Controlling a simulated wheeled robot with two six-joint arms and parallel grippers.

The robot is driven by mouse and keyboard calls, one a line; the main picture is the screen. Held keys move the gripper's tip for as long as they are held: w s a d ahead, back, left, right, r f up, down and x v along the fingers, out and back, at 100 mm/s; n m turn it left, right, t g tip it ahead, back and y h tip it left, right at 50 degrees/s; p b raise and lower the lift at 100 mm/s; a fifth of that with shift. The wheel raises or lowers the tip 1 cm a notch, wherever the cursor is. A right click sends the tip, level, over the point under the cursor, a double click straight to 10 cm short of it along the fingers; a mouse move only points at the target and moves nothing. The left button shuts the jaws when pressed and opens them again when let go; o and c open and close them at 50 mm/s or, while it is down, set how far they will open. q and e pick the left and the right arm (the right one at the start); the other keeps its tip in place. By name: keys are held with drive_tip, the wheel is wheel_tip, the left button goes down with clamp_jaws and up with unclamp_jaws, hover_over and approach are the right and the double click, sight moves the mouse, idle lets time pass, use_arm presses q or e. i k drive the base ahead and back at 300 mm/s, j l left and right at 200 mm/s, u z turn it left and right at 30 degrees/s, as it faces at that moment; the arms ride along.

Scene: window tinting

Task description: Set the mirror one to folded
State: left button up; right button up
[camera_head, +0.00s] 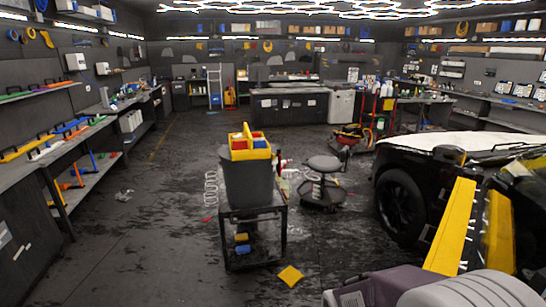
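A black car (397,208) with a pale front top surface stands at the right, cut off by the picture edge. Its dark front wheel faces the open floor. I cannot clearly make out a side mirror on it, so I cannot tell whether a mirror is folded or unfolded.
A dark cart (282,223) carries a grey bin (248,184) topped by a yellow caddy (250,147). A black rolling stool (323,165) stands between cart and car. A yellow cloth (290,276) lies on the floor. Workbenches line the left. The left-centre floor is mostly clear.

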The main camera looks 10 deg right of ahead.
sight(448, 154)
drive_tip(key=i+l+z, duration=0.15)
drive_tip(key=i+z, duration=0.2)
drive_tip(key=i, duration=0.15)
drive_tip(key=i+z, duration=0.35)
drive_tip(key=i+j+z, duration=0.1)
drive_tip(key=i+z, duration=0.25)
drive_tip(key=i, duration=0.25)
drive_tip(key=i+j+z, duration=0.7)
drive_tip(key=i, duration=0.2)
drive_tip(key=i+j+z, duration=0.15)
drive_tip(key=i+z, duration=0.3)
drive_tip(key=i+j+z, duration=0.3)
drive_tip(key=z, duration=0.15)
drive_tip(key=i+j+z, duration=0.55)
drive_tip(key=j+z, duration=0.35)
drive_tip(key=i+j+z, duration=0.15)
drive_tip(key=j+z, duration=0.3)
drive_tip(key=j, duration=0.2)
